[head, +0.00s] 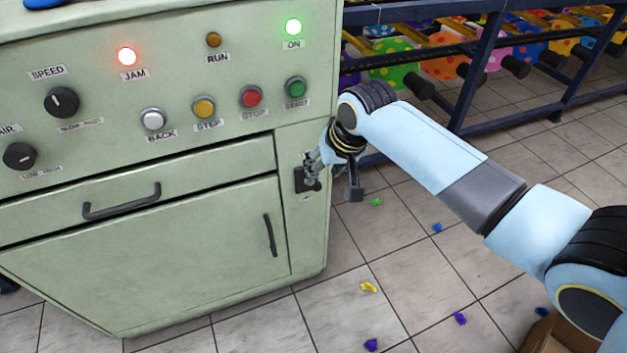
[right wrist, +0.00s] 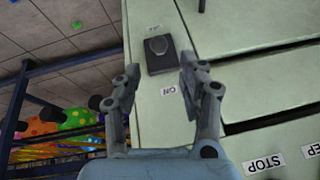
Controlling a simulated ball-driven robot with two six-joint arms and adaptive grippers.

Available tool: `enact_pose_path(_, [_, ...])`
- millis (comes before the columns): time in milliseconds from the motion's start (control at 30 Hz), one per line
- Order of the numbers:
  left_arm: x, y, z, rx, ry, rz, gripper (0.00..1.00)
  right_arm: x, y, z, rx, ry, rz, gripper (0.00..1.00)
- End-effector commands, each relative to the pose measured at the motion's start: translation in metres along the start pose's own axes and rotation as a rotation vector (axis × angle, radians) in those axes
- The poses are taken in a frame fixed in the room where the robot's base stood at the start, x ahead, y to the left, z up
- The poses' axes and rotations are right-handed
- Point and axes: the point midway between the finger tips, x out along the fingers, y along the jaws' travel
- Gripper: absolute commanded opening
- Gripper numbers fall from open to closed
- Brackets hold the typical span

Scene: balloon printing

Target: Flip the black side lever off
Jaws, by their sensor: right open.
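The black side lever (right wrist: 158,46) is a dark rounded handle on a black plate (right wrist: 158,62), set in the green machine front. In the right wrist view it lies just beyond my right gripper (right wrist: 160,66), whose fingers are spread wide and empty. An ON label (right wrist: 168,90) is on the gripper's side of the plate, and a small faint label on the far side. In the head view my right gripper (head: 314,168) covers most of the lever plate (head: 299,181), so contact cannot be told. My left gripper is not in view.
The green machine (head: 150,245) has buttons, knobs, a drawer and a door. The red JAM light (head: 127,56) and green ON light (head: 293,27) glow. A blue rack (head: 470,85) with colorful balloons stands behind. Balloon scraps (head: 369,287) dot the tiled floor; a cardboard box (head: 545,335) is lower right.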

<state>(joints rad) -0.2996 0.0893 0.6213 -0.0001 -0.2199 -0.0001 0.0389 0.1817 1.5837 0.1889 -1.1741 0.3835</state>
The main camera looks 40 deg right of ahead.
Motion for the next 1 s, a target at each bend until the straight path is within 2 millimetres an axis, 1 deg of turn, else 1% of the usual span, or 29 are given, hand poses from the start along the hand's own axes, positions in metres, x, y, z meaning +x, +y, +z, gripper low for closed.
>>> enact_pose_path(33, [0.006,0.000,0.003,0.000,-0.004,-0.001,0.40,0.014,0.000,0.002,0.001,-0.003,0.000,0.41])
enact_pose_path(200, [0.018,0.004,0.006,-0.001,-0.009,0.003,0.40,0.049,0.001,0.002,0.001,-0.003,0.000,0.41])
enact_pose_path(300, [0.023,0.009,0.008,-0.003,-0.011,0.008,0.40,0.066,0.000,0.002,0.000,-0.002,0.000,0.41])
enact_pose_path(400, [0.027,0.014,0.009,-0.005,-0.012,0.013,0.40,0.077,0.000,0.002,-0.001,-0.002,0.000,0.41])
enact_pose_path(567, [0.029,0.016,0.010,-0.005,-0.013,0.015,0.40,0.085,0.000,0.001,-0.001,-0.001,0.000,0.41])
enact_pose_path(800, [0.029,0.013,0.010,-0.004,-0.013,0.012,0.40,0.085,0.000,0.001,-0.001,-0.001,0.000,0.41])
enact_pose_path(867, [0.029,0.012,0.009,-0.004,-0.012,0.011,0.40,0.085,0.000,0.001,-0.001,-0.001,0.000,0.35])
enact_pose_path(1000, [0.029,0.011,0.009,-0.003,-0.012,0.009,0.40,0.085,0.000,0.001,-0.001,-0.001,0.000,0.17])
